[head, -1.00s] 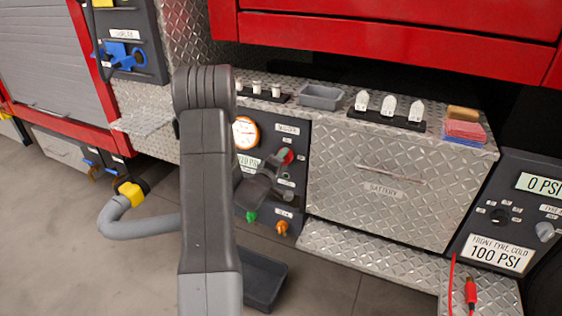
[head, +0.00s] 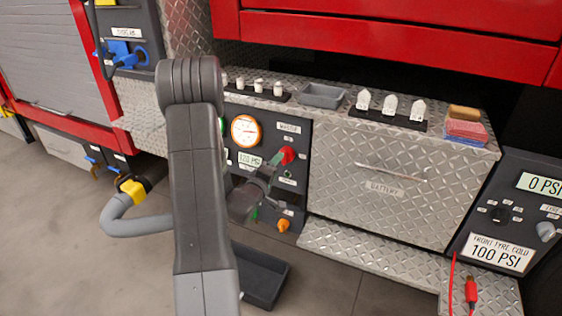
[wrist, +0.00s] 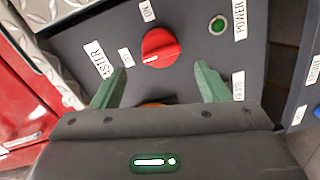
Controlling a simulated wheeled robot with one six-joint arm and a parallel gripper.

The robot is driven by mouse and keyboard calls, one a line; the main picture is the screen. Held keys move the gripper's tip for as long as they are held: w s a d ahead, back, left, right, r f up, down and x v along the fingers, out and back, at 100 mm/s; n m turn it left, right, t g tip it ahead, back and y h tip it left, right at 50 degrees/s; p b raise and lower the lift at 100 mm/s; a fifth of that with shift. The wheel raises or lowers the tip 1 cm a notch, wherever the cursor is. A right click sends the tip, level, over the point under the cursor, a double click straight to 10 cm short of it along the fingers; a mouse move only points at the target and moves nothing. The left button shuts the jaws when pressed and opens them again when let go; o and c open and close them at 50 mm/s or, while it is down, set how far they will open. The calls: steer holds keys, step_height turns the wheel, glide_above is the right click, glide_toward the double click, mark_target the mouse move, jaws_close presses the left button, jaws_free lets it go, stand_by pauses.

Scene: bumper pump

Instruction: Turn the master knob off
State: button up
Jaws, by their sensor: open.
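The red master knob (head: 288,155) sits on the dark pump panel (head: 293,206) in the head view. In the wrist view the red knob (wrist: 160,47) is just beyond and between my fingertips, with a white mark at its lower left. That mark points toward a small white label (wrist: 126,57) I cannot read; an "ON" label (wrist: 147,11) is above the knob. My gripper (wrist: 160,76) is open, its two green fingers apart, with no contact visible. In the head view my gripper (head: 273,170) is close in front of the panel, just below left of the knob.
A green button (wrist: 217,25) labelled POWER is right of the knob. An orange knob (head: 283,226) is low on the panel. A gauge (head: 245,131) is at upper left. The diamond-plate battery drawer (head: 385,160) adjoins on the right; a dark tray (head: 262,278) is below.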

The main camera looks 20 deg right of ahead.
mark_target(283, 160)
steer(key=v, duration=0.7)
steer(key=shift+s+a, duration=0.15)
steer(key=shift+s, duration=0.05)
steer(key=x, duration=1.3)
steer(key=shift+w+d+f+b, duration=0.15)
steer(key=shift+w+d+b, duration=0.05)
steer(key=shift+w+b, duration=0.15)
